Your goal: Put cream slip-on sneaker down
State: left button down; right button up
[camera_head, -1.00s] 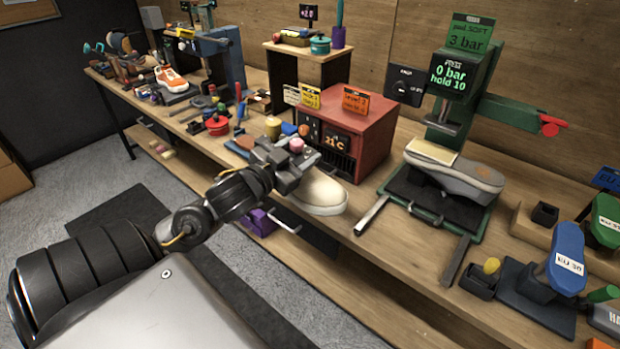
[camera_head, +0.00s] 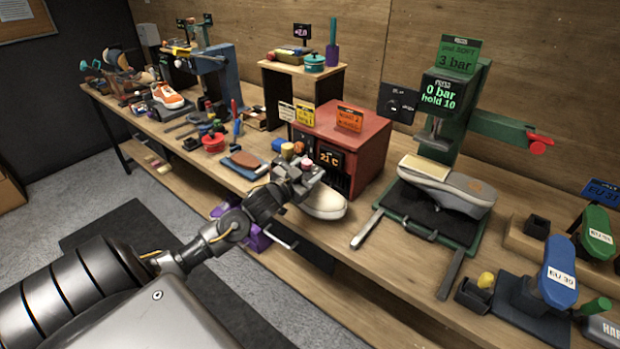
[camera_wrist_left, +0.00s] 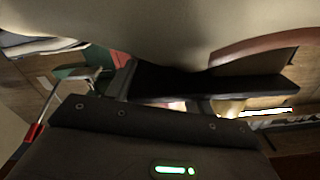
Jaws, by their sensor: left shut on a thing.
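The cream slip-on sneaker (camera_head: 325,203) is at the front edge of the workbench, in front of the red box, with its toe pointing right. My left gripper (camera_head: 296,181) is shut on it from the left and covers its heel part. In the left wrist view, the pale sneaker (camera_wrist_left: 150,22) fills the top, with my dark gripper finger (camera_wrist_left: 210,85) close against it. Whether its sole touches the bench is hard to tell. My right gripper is not in view.
The red box with a temperature display (camera_head: 345,140) stands just behind the sneaker. To the right, a green press (camera_head: 450,110) has a grey shoe (camera_head: 450,188) under it. A brown sole piece on a blue mat (camera_head: 245,162) lies to the left. Bare bench (camera_head: 385,262) shows at the front.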

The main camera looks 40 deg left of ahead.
pick_arm(q)
jog(key=shift+w+a+f, duration=0.1)
jog(key=shift+w+f, duration=0.15)
notch_tip(320, 180, down, 2)
jog(key=shift+f+p, duration=0.15)
jog(key=shift+p, duration=0.35)
jog(key=shift+f, duration=0.3)
jog(key=shift+f, duration=0.1)
jog(key=c, duration=0.6)
grip_release()
jog(key=shift+s, duration=0.1)
jog(key=shift+o, duration=0.2)
